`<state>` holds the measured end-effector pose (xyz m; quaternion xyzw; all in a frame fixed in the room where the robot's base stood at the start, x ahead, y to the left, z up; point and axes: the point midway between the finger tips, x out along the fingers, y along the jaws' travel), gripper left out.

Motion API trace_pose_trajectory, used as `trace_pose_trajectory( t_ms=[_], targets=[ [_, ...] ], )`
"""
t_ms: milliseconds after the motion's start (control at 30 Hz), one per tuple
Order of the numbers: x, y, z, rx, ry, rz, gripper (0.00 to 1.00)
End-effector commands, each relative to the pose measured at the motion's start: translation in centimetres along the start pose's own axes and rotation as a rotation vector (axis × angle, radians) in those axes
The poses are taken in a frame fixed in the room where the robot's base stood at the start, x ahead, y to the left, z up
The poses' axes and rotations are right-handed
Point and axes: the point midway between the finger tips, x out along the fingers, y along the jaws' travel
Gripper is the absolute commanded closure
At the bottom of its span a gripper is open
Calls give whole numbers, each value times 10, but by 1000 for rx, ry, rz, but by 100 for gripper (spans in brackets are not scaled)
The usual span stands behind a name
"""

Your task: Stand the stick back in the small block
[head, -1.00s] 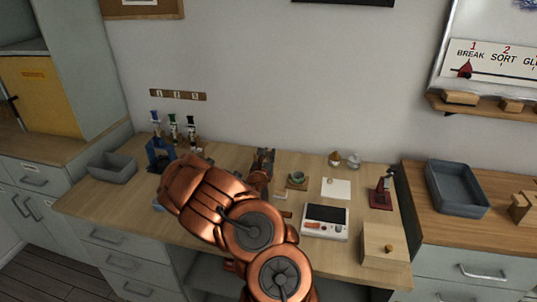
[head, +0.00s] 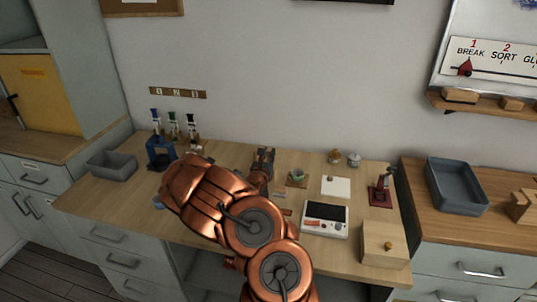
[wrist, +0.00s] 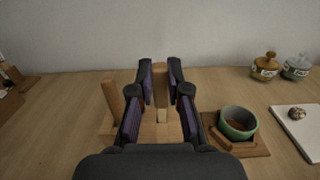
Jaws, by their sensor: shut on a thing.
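My gripper (wrist: 160,92) is shut on an upright wooden stick (wrist: 160,80), which stands between the dark, purple-padded fingers in the wrist view. A light wooden block (wrist: 148,132) lies below and behind the fingers, partly hidden by them. I cannot tell whether the held stick's lower end is inside the block or just above it. A second wooden peg (wrist: 112,97) stands at the left, leaning slightly. In the head view my gripper (head: 263,164) is over the middle of the bench, and my arm hides what is below it.
A green bowl (wrist: 238,121) on a wooden holder is close on the right. Two small lidded jars (wrist: 265,65) stand behind it, and a white sheet (wrist: 300,128) lies further right. A device with a dark screen (head: 325,219) and a wooden box (head: 384,244) occupy the bench's right front.

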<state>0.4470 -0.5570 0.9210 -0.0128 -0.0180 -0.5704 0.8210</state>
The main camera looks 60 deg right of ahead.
Motion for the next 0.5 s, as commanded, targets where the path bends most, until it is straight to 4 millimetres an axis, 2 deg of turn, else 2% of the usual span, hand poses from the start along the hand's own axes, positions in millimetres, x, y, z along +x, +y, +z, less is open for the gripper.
trace_pose_trajectory(
  t_ms=[400,433,500],
  targets=[
    [0,0,-1,0,0,0,100],
    [0,0,-1,0,0,0,82],
    [0,0,-1,0,0,0,75]
  ],
)
